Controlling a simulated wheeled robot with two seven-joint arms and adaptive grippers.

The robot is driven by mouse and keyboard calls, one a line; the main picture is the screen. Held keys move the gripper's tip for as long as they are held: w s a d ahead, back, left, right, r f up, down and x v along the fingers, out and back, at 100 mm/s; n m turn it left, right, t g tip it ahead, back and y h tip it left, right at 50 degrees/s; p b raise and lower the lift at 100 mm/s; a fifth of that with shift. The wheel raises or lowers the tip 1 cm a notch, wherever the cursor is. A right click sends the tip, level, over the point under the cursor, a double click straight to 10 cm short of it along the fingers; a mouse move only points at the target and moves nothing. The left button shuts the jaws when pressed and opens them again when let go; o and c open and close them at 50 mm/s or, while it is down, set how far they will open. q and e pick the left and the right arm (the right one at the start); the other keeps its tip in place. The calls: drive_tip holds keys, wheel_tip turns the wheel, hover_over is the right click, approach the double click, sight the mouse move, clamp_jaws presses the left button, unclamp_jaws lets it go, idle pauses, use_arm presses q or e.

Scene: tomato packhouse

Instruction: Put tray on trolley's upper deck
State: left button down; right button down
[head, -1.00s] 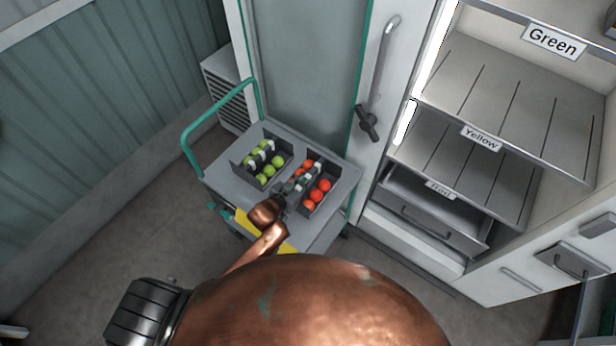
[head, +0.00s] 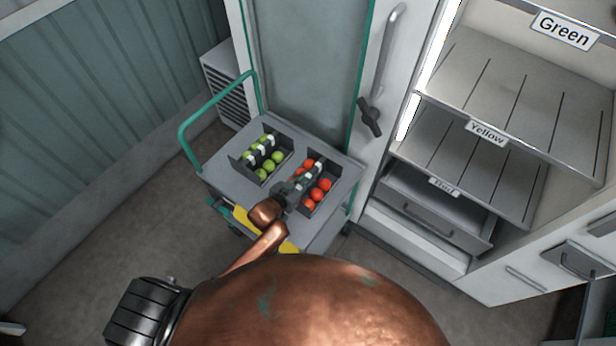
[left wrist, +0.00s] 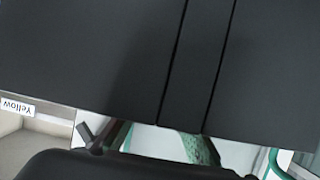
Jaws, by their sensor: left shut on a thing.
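A dark tray (head: 323,206) with several red tomatoes is over the right part of the trolley's upper deck (head: 222,181) in the head view. It looks level and low at the deck; whether it touches cannot be told. My left gripper (head: 291,188) reaches it from the near left and is shut on its middle, partly hiding it. In the left wrist view, a plain dark surface of the tray (left wrist: 90,50) fills most of the picture, close to the camera. My right gripper is not in view.
A second dark tray (head: 236,166) with green tomatoes stands left on the deck. The trolley has a green push handle (head: 215,105). A cabinet with shelves labelled Green, Yellow (head: 487,133) and Red stands right, its door (head: 385,75) open behind the trolley. Floor is clear at left.

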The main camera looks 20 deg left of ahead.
use_arm(q)
drive_tip(key=shift+f, duration=0.25)
drive_tip(key=c, duration=1.8)
unclamp_jaws()
